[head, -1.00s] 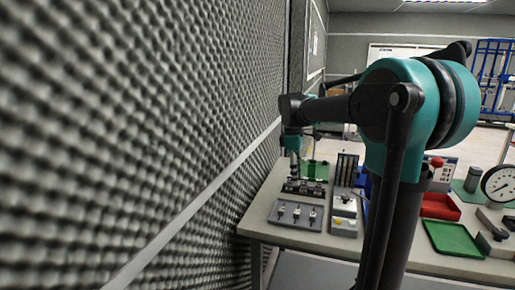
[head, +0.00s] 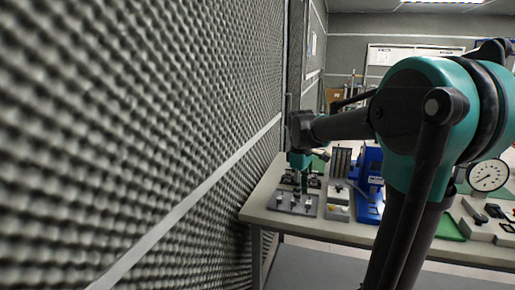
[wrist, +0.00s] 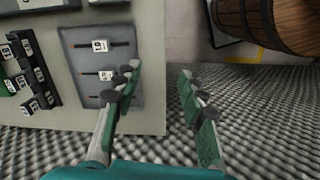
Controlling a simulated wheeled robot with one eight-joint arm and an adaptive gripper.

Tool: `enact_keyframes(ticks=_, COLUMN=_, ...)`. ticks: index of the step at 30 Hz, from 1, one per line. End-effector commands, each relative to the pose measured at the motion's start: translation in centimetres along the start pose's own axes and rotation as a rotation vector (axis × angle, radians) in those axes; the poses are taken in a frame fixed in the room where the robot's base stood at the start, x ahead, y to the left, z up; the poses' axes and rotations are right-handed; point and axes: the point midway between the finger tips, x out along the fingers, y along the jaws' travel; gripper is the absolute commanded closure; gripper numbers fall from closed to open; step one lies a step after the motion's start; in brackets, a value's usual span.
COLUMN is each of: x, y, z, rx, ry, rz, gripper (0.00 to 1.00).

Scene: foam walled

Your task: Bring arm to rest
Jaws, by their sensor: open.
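My gripper (wrist: 160,80) is open and empty in the wrist view, its two green-and-grey fingers apart. Its left finger overlaps the grey panel with labelled switches (wrist: 97,55); its right finger is over the dark floor and foam beyond the table edge. In the head view my arm reaches left from the teal joint, and the gripper end (head: 305,180) is above the same grey panel (head: 285,202) at the left end of the table. Its fingertips are too small there to tell whether they touch anything.
The foam wall (head: 130,140) stands close on the left. The table (head: 350,231) also holds a blue device (head: 368,195), a green tray (head: 450,228) and a round dial gauge (head: 488,175). In the wrist view a wooden barrel (wrist: 280,22) stands at upper right.

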Motion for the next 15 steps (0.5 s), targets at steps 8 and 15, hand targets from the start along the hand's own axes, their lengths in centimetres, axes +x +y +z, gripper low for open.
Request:
enact_keyframes(ticks=8, x=5.9, y=-4.2, z=4.2, rx=0.322, ry=0.094, rz=0.054, gripper=0.59)
enact_keyframes(ticks=15, x=13.7, y=-11.3, z=9.8, rx=0.771, ry=0.249, rz=0.092, gripper=0.59)
